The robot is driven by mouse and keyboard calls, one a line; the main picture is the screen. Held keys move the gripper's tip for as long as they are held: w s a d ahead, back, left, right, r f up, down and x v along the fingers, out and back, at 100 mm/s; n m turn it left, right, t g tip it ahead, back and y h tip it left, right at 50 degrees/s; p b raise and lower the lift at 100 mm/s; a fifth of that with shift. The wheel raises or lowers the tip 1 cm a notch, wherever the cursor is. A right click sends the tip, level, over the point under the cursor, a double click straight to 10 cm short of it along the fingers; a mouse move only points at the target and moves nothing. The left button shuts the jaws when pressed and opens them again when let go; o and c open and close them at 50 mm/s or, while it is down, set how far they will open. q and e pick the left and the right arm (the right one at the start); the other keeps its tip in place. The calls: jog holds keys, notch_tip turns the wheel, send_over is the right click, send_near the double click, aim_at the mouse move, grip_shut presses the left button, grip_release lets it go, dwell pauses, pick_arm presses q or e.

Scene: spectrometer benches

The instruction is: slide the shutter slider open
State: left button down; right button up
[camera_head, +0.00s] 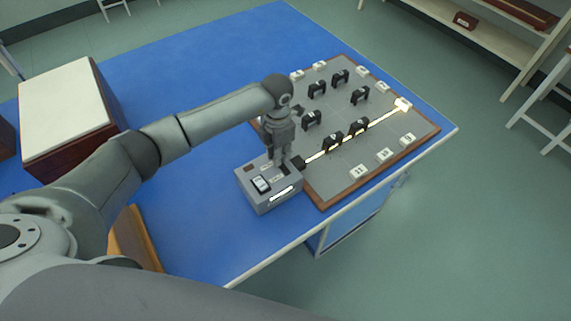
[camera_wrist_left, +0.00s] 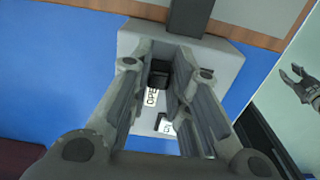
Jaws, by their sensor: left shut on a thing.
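The light source box (camera_head: 259,203) is a grey box at the near left corner of the optical board. It also shows in the wrist view (camera_wrist_left: 215,58). The shutter slider (camera_wrist_left: 160,72) is a small black knob on top of the box, beside a white label reading OPEN (camera_wrist_left: 151,96). My left gripper (camera_head: 278,162) points down onto the box top; in the wrist view its fingers (camera_wrist_left: 162,75) are shut on the black knob. The gripper hides the knob in the head view. A grey gripper, seemingly my right one (camera_wrist_left: 293,76), shows at the wrist view's right edge, its fingers apart.
A bright beam (camera_head: 355,132) runs from the box's black nozzle (camera_head: 299,163) across the brown-edged board (camera_head: 345,175) to a lit block (camera_head: 403,104). Several black holders and numbered white blocks stand there. A white-topped box (camera_head: 65,95) stands left; the blue table (camera_head: 200,225) is otherwise mostly clear.

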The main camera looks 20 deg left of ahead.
pick_arm(q)
jog(key=shift+w+a, duration=0.2)
jog(key=shift+a, duration=0.05)
jog(key=shift+r, duration=0.15)
jog(key=c, duration=1.4)
grip_release()
jog(key=shift+o, duration=0.2)
notch_tip(320, 180, up, 12)
